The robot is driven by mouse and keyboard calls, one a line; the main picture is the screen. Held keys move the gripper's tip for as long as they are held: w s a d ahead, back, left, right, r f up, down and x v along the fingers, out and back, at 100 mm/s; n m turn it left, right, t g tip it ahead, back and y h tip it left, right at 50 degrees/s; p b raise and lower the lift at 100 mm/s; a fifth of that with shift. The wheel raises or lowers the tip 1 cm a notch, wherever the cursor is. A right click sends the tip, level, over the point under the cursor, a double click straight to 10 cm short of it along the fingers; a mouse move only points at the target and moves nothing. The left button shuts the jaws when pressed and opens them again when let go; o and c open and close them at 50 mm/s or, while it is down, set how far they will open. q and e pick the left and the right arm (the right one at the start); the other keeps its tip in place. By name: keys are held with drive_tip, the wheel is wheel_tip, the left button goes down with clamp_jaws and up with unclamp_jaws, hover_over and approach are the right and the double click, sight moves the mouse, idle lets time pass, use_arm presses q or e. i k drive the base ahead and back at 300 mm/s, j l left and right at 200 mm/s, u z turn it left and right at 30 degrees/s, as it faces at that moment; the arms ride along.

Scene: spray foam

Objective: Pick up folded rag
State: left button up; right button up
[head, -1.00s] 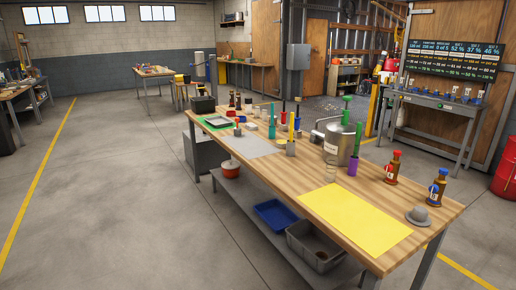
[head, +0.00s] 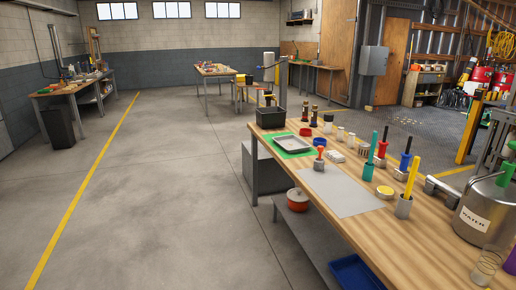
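I cannot make out a folded rag for certain. A small pale flat item (head: 335,156) lies on the wooden workbench (head: 395,246), just beyond the grey sheet (head: 347,192); it is too small to tell whether it is cloth. Neither of my grippers is in view.
On the bench are a grey tray (head: 289,144) on a green mat, dark bottles (head: 304,112), several brushes or tools in cups (head: 403,208) and a metal water tank (head: 485,212). A black bin (head: 270,117) sits at its far end. The floor (head: 150,200) to the left is clear.

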sight(334, 156)
drive_tip(key=i+j+z, duration=0.1)
drive_tip(key=i+z, duration=0.25)
drive_tip(key=i, duration=0.2)
drive_tip(key=i+j+z, duration=0.25)
drive_tip(key=i+z, duration=0.15)
drive_tip(key=i+j+z, duration=0.35)
drive_tip(key=i, duration=0.25)
drive_tip(key=j, duration=0.1)
